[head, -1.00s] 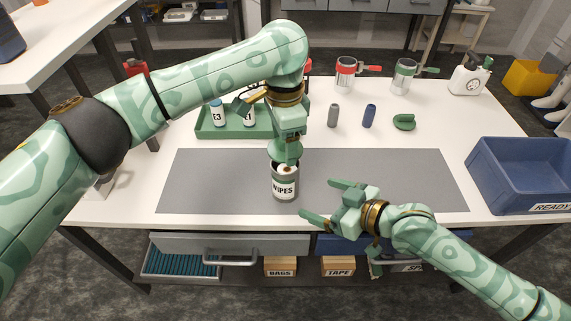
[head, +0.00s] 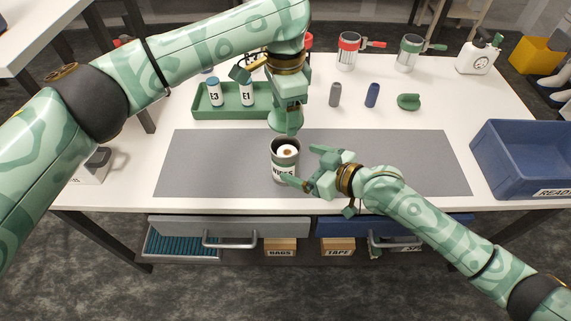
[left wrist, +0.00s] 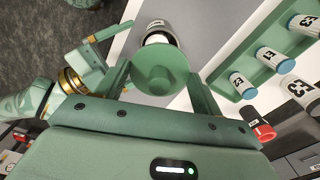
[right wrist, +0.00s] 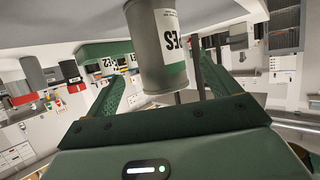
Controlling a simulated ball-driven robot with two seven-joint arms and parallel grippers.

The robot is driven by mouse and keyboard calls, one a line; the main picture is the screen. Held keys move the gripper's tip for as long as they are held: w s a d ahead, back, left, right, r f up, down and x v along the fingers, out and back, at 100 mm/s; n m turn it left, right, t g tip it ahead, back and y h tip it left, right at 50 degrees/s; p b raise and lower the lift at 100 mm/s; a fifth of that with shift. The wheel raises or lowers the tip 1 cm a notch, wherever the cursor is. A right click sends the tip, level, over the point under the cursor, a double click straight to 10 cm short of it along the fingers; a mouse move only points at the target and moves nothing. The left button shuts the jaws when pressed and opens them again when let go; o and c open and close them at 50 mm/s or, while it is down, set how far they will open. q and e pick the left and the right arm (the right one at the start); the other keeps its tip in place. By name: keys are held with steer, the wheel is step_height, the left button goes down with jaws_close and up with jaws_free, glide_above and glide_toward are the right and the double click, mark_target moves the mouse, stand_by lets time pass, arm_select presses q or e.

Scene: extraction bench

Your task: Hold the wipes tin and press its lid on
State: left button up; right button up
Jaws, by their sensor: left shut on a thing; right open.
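The wipes tin (head: 284,160) stands upright and open on the grey mat, a white roll showing in its mouth. It also shows in the right wrist view (right wrist: 163,48). My left gripper (head: 286,117) points down, just behind and above the tin in the head view. It is shut on the round green lid (left wrist: 160,70), which is apart from the tin. My right gripper (head: 303,166) is open at the tin's right side, one finger behind and one in front. Its fingers reach toward the tin in the right wrist view; I cannot tell whether they touch it.
A green tray (head: 205,108) with labelled bottles is at the back left. A grey cylinder (head: 335,94), a blue cylinder (head: 372,95) and a green piece (head: 408,102) stand behind the mat (head: 400,160). A blue crate (head: 520,165) is at the right. The mat's right half is mostly clear.

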steer(key=x, duration=0.6)
steer(key=shift+w+a+f, duration=0.2)
steer(key=c, duration=1.5)
arm_select(q)
steer(key=shift+f, duration=2.45)
steer(key=shift+f, duration=0.1)
